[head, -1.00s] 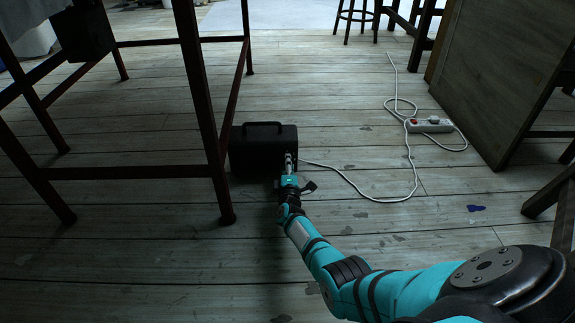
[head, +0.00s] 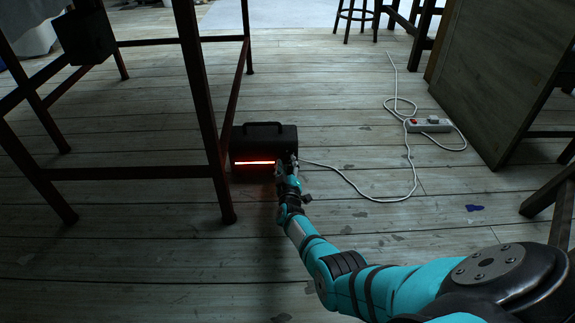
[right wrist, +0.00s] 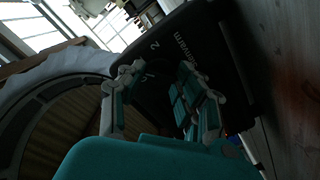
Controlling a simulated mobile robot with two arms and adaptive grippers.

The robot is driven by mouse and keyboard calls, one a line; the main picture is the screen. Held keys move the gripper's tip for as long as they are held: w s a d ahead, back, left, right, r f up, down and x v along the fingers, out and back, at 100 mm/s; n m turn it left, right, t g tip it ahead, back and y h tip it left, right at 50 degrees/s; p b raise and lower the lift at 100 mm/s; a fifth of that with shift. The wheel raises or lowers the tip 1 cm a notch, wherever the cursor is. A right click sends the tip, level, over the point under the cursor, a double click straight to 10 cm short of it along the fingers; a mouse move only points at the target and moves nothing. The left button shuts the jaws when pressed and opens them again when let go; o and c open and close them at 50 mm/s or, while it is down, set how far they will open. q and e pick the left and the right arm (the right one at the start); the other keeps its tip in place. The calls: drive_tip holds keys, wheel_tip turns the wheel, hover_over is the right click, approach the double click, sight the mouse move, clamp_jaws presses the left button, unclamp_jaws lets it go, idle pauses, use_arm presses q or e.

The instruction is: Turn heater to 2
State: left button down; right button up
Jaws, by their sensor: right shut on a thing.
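The black heater (head: 255,143) with a top handle stands on the floor beside a table leg. A red-orange bar glows low on its front. My right gripper (head: 288,165) is at the heater's right front corner, shut on its knob. In the right wrist view, the heater's dark face (right wrist: 225,60) carries white lettering and a "2". The two fingers of the gripper (right wrist: 160,95) are against that face. The knob is mostly hidden between them, so its exact setting cannot be read. My left gripper is not in view.
A dark red table frame (head: 205,90) stands left of the heater. A white cord (head: 375,198) runs from the heater to a power strip (head: 428,125) with a red switch. A wooden panel (head: 505,80) stands at right. The floor in front is mostly clear.

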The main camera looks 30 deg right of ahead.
drive_tip(key=m, duration=0.4)
drive_tip(key=shift+m, duration=0.3)
drive_tip(key=m, duration=0.4)
drive_tip(key=shift+b, duration=0.35)
drive_tip(key=shift+m, duration=0.3)
drive_tip(key=o, duration=1.1)
drive_tip(key=shift+o, duration=0.2)
